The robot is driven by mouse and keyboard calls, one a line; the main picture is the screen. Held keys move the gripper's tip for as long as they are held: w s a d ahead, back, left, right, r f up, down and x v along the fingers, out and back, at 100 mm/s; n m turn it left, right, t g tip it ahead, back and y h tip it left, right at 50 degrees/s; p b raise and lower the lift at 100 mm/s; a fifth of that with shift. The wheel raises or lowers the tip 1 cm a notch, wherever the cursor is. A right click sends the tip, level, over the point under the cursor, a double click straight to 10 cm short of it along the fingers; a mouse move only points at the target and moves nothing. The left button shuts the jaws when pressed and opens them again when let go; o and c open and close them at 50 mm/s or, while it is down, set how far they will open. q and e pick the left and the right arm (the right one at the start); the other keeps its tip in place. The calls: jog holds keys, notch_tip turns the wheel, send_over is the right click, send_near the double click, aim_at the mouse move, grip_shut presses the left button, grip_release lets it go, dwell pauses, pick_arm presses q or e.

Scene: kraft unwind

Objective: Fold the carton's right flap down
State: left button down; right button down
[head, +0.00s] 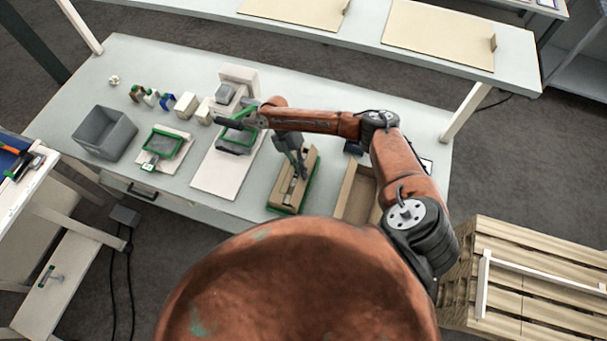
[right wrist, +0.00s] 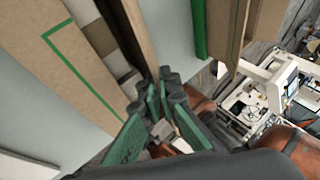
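The carton (head: 279,190) is a brown box with green edging at the front of the table in the head view. It stands open at the top, with some contents partly visible inside. In the right wrist view its green-lined board (right wrist: 85,72) lies at left, and a long upright brown panel (right wrist: 138,35) runs towards my fingers. My right gripper (head: 303,172) points down over the carton. In the right wrist view its fingertips (right wrist: 168,76) are close together beside the panel's end, with nothing clearly between them. Contact with the panel cannot be told. My left gripper is not in view.
An open brown box (head: 345,196) stands just right of the carton. A white board (head: 215,178), a green-framed device (head: 166,145) and a grey bin (head: 104,133) are to the left. Several small items stand behind. A wooden pallet stack (head: 535,275) is at lower right.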

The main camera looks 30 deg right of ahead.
jog(key=shift+w+g, duration=0.1)
jog(key=shift+g, duration=0.2)
dwell(0.4)
jog(key=c, duration=2.2)
grip_release()
jog(key=v, duration=1.1)
jog(key=shift+w+a+r, duration=0.25)
jog(key=shift+r, duration=0.05)
